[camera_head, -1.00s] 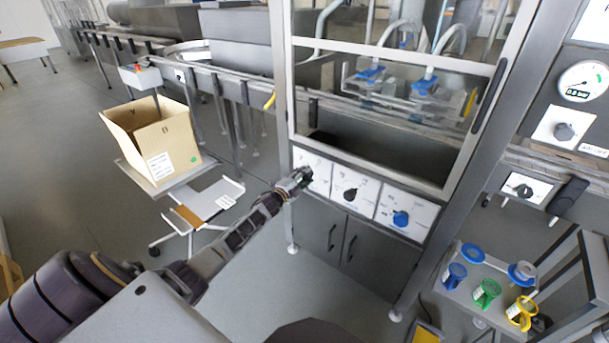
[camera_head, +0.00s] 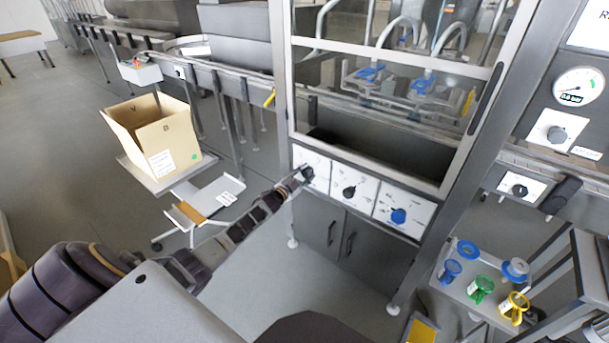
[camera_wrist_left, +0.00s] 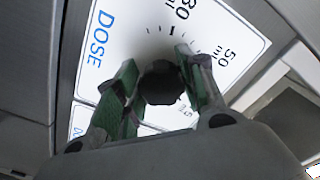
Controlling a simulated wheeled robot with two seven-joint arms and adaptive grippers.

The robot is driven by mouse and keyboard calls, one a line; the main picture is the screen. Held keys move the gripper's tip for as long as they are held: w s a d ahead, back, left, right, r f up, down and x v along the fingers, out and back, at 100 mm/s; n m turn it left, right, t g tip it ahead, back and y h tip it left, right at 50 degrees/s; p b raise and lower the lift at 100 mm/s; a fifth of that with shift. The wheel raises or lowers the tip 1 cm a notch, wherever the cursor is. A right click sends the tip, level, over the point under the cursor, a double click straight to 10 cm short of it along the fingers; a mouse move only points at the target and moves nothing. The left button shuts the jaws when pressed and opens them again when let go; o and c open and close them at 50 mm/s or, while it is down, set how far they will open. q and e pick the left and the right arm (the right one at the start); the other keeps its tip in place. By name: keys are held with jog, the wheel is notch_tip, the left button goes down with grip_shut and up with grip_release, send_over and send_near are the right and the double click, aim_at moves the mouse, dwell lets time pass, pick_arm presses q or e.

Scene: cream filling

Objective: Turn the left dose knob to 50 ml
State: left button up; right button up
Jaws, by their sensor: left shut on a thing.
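The left dose knob (camera_wrist_left: 160,84) is a dark round knob on a white dial plate (camera_wrist_left: 125,35) marked DOSE, with 30 and 50 ml printed in the left wrist view. My left gripper (camera_wrist_left: 157,85) has its green-lined fingers on both sides of the knob and is shut on it. In the head view my left gripper (camera_head: 304,176) is at the leftmost white panel (camera_head: 318,161) and largely hides the knob. I cannot tell which mark the knob points to. My right gripper is not in view.
Right of it are a middle panel with a dark knob (camera_head: 349,191) and a panel with a blue knob (camera_head: 398,216). Above is a framed machine window. An open cardboard box (camera_head: 160,135) stands at left. Coloured parts lie on a stand (camera_head: 455,290) at lower right.

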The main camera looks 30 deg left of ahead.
pick_arm(q)
jog(key=shift+f, duration=0.1)
jog(key=o, duration=1)
jog(key=shift+s, duration=0.15)
jog(key=shift+s+a, duration=0.15)
jog(key=shift+s, duration=1.8)
jog(key=shift+s+a, duration=0.2)
jog(key=shift+s, duration=1.75)
jog(key=shift+s+a, duration=0.15)
jog(key=shift+s, duration=1.8)
